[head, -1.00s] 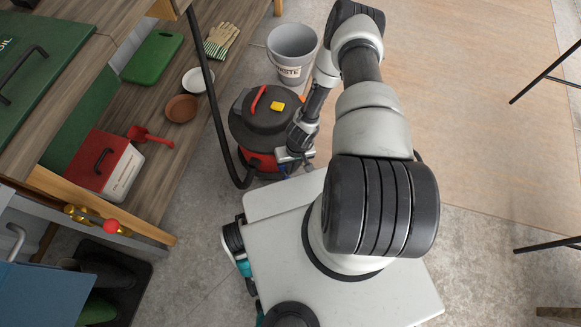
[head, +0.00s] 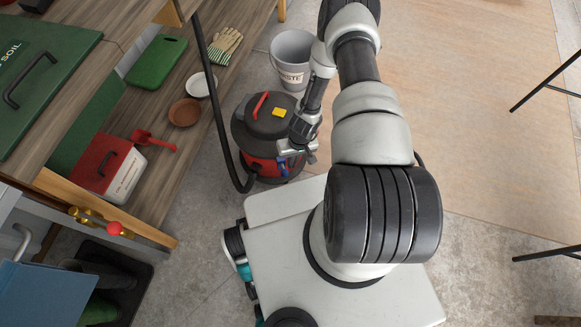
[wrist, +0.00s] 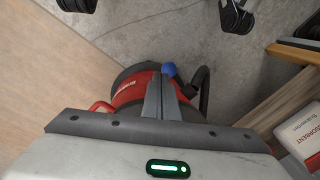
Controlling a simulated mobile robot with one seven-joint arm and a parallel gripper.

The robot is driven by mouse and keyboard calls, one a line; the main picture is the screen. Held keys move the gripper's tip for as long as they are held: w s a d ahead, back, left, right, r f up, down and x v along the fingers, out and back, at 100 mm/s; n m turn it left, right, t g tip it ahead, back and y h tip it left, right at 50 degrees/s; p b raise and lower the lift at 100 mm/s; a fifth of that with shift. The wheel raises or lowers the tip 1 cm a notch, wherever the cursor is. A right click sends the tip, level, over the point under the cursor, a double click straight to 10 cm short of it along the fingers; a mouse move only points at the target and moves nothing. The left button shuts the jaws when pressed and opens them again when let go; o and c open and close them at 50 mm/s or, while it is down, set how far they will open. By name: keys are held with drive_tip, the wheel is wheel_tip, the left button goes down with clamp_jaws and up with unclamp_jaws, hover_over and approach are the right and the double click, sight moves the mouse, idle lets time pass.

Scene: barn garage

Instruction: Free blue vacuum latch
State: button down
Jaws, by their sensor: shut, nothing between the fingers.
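The vacuum (head: 262,163) stands on the floor in the head view, with a red body, black lid, red top handle and yellow switch. Its blue latch (head: 283,168) shows on the side facing me. My gripper (head: 296,158) is beside that side, close to the latch. In the wrist view, the red vacuum body (wrist: 132,92) is ahead and the round blue latch (wrist: 169,69) shows just beyond the fingertips. My gripper (wrist: 161,80) is shut and empty there. I cannot tell whether the fingertips touch the latch; the fingers and wrist hide part of the vacuum.
A grey bucket (head: 292,48) stands behind the vacuum. The vacuum's black hose (head: 216,110) rises at its left, near the wooden shelf (head: 177,142). A red and white box (head: 112,167) is on the shelf. The floor to the right (head: 470,120) is mostly clear.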

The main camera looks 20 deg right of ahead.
drive_tip(key=s+d+r+p, duration=0.1)
drive_tip(key=s+r+p, duration=0.1)
drive_tip(key=s+r, duration=0.3)
wheel_tip(320, 180, up, 3)
drive_tip(key=shift+s+r, duration=0.1)
drive_tip(key=shift+s, duration=0.25)
drive_tip(key=shift+d, duration=0.15)
drive_tip(key=w+d+r+y+b, duration=0.1)
drive_tip(key=w+d, duration=0.2)
drive_tip(key=w, duration=0.7)
drive_tip(key=shift+w+r, duration=0.15)
